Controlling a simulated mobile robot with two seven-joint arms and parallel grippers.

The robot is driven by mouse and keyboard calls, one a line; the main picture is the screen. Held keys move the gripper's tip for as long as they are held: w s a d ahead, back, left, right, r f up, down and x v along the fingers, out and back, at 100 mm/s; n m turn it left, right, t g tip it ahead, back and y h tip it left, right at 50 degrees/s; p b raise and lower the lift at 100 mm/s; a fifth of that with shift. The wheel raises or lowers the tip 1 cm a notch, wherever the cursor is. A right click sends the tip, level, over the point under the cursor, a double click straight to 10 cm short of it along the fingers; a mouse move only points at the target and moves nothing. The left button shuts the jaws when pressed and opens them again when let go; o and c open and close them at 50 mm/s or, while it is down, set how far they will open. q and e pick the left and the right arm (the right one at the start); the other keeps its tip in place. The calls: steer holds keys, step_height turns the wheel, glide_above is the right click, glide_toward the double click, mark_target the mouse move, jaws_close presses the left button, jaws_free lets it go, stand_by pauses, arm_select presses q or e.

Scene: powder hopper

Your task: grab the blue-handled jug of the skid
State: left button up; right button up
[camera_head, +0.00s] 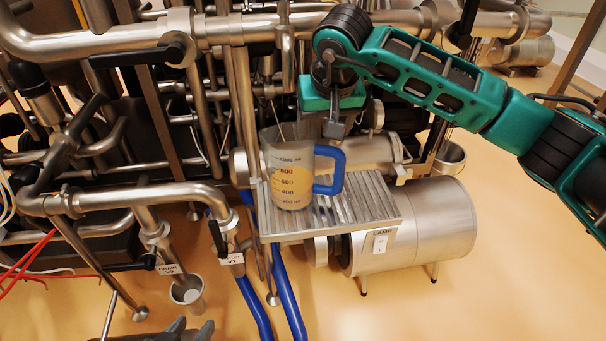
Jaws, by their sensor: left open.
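The clear jug (288,170) with dark volume marks stands upright on the ribbed metal top of the skid (370,212). Its blue handle (338,170) faces right. A yellowish tint shows through its wall; I cannot tell if it is contents. My right arm reaches in from the right, and its gripper (335,128) hangs pointing down just above the handle, seemingly apart from it. Its fingers look close together, but their opening is unclear. My left gripper (190,332) is open at the bottom edge, mostly cut off, well below and left of the jug.
Steel pipes and valves crowd the left and back. A steel cylinder (425,230) lies beside the skid top. Blue hoses (286,295) run down in front. The floor at lower right is clear.

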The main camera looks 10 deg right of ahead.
mark_target(320, 146)
steer(key=x, duration=0.5)
steer(key=shift+a+f+b, duration=0.15)
steer(key=shift+b, duration=0.25)
jaws_close()
stand_by(1.0)
